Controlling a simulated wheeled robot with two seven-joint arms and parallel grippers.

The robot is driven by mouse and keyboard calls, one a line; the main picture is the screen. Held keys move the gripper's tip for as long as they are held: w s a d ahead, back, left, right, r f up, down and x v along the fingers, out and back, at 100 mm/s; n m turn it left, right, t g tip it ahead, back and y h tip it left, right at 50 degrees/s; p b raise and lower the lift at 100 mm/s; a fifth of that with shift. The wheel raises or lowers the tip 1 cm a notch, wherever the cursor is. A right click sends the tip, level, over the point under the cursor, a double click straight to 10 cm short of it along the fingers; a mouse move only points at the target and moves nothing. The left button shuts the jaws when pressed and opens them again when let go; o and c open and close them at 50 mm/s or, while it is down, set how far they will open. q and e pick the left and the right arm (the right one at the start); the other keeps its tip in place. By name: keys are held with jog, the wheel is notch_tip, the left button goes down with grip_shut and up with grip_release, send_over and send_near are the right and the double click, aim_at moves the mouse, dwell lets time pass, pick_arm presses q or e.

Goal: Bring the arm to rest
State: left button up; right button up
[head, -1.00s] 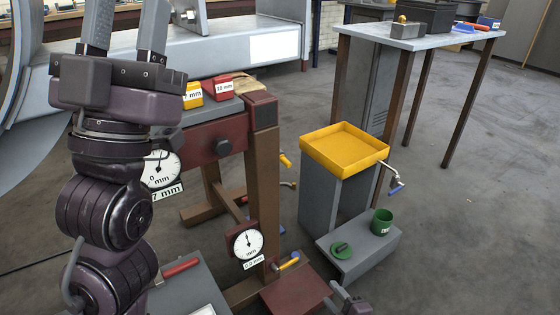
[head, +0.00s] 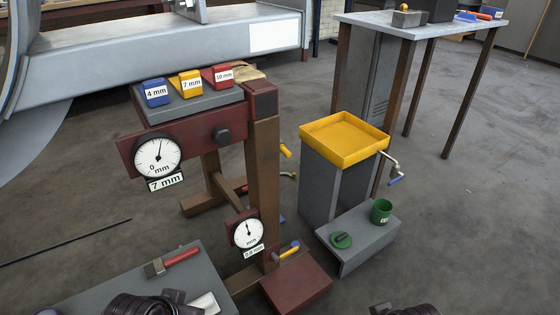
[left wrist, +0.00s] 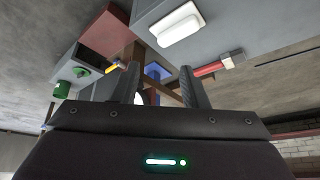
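My left gripper (left wrist: 161,84) shows in the left wrist view, its two dark fingers apart with nothing visible between them. In the head view only dark round parts of my left arm show at the bottom left edge, low over the grey bench; the gripper cannot be made out there. A small part of my right arm shows at the bottom right edge, and its gripper is out of view. The blue 4 mm block (head: 155,92), yellow 7 mm block (head: 187,84) and red 10 mm block (head: 218,77) sit on the stand's grey top, above a dial (head: 157,157).
A grey bench (head: 105,285) at lower left bears a red-handled brush (head: 172,263). A yellow tray (head: 345,150) tops a grey cabinet with a crank. A green cup (head: 381,211) and green lid (head: 341,240) sit on a low step. Floor is open at right.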

pick_arm(q)
jog(key=s+f+g+p, duration=0.35)
jog(key=f+p, duration=0.45)
jog(key=p, duration=1.3)
pick_arm(e)
jog(key=s+d+f+g+p, duration=0.25)
jog(key=s+f+p, duration=0.35)
jog(key=s+p, duration=0.3)
pick_arm(q)
jog(key=s+a+p, duration=0.2)
jog(key=s+p, duration=0.4)
jog(key=s, duration=0.5)
jog(key=s+a+p, duration=0.2)
jog(key=s+p, duration=0.4)
jog(key=s, duration=0.4)
jog(key=shift+s+a+g+y+p, duration=0.2)
jog(key=shift+s+g+y+p, duration=0.15)
jog(key=shift+s+g, duration=0.1)
pick_arm(e)
jog(key=s+d+r, duration=0.1)
jog(key=s, duration=1.3)
jog(key=shift+s+d+r+m+g, duration=0.25)
jog(key=shift+s+d+m+g, duration=0.1)
jog(key=shift+d+g, duration=0.1)
